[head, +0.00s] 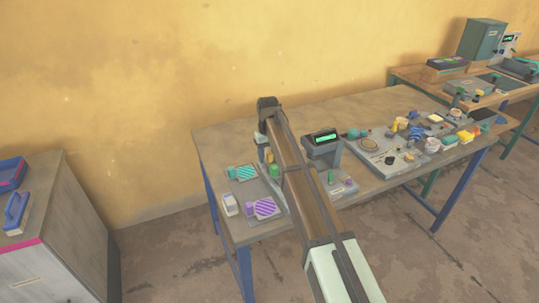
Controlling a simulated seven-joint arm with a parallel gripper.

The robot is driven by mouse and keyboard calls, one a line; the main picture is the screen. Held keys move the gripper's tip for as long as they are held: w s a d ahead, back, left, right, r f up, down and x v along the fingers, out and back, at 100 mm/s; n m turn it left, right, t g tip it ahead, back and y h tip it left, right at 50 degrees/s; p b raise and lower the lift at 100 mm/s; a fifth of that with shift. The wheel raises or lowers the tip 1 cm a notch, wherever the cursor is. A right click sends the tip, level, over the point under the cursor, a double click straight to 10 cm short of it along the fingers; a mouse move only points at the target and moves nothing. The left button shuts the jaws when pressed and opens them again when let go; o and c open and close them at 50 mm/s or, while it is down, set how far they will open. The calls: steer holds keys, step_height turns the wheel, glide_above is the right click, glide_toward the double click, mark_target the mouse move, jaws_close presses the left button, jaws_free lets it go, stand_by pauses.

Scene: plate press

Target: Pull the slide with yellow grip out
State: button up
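My arm reaches over the workbench (225,130) from the bottom of the head view, and its dark far joint (268,103) stands above the bench's left part. Below that joint the arm's end runs down behind the link, and my gripper's fingers cannot be made out. A small yellow piece (269,156) shows low beside the arm, close to a green knob (275,171). It may be the yellow grip, but it is too small to tell. The slide itself cannot be made out, and the arm covers part of this area.
Plates with a teal striped disc (245,173) and a purple striped disc (265,207) lie left of the arm. A box with a green display (325,137) stands right of it. A grey fixture board (385,158) and several small parts crowd the bench's right.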

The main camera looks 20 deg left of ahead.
steer(key=shift+d, duration=0.1)
steer(key=shift+w+r, duration=0.1)
steer(key=shift+r, duration=0.5)
step_height(320, 180, up, 13)
steer(key=shift+f, duration=0.15)
stand_by(0.4)
